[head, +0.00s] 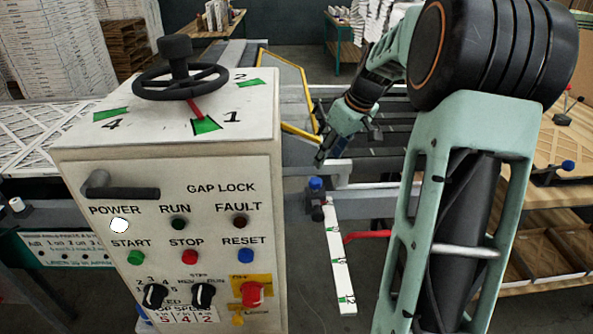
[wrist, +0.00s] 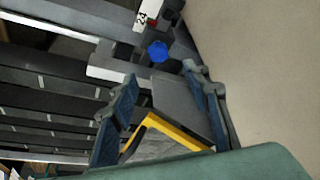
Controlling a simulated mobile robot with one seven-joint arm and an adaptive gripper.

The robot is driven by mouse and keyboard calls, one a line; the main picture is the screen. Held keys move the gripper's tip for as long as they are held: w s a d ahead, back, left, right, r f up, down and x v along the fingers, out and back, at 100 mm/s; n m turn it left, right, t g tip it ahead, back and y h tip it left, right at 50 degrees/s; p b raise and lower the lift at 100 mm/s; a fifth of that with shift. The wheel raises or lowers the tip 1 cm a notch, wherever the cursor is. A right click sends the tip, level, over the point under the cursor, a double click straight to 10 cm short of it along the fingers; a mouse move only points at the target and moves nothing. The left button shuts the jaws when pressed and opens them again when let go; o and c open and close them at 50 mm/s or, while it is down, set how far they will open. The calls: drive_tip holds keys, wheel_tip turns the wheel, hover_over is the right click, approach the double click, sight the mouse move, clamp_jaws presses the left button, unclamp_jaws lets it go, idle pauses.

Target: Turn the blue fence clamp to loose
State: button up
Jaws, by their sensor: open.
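The blue fence clamp knob (head: 315,184) sits on a dark post at the top end of a white scale strip in the head view. In the wrist view the blue knob (wrist: 158,51) lies just beyond my fingertips, between their lines. My gripper (head: 323,155) is above the knob in the head view, apart from it. The wrist view shows its two fingers (wrist: 160,76) spread with nothing held between them. Which way the clamp is turned is too small to tell.
A white control cabinet (head: 215,175) with a black handwheel (head: 181,82) stands left of my gripper. The white scale strip (head: 340,255) and a red lever (head: 368,235) are below the knob. A yellow frame (head: 300,80) is behind.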

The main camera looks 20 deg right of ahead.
sight(316, 180)
drive_tip(key=p+x, duration=0.1)
drive_tip(key=x, duration=0.9)
drive_tip(key=shift+w+d+f, duration=0.1)
drive_tip(key=shift+w+f, duration=0.05)
drive_tip(key=shift+f, duration=0.25)
drive_tip(key=shift+c, duration=0.5)
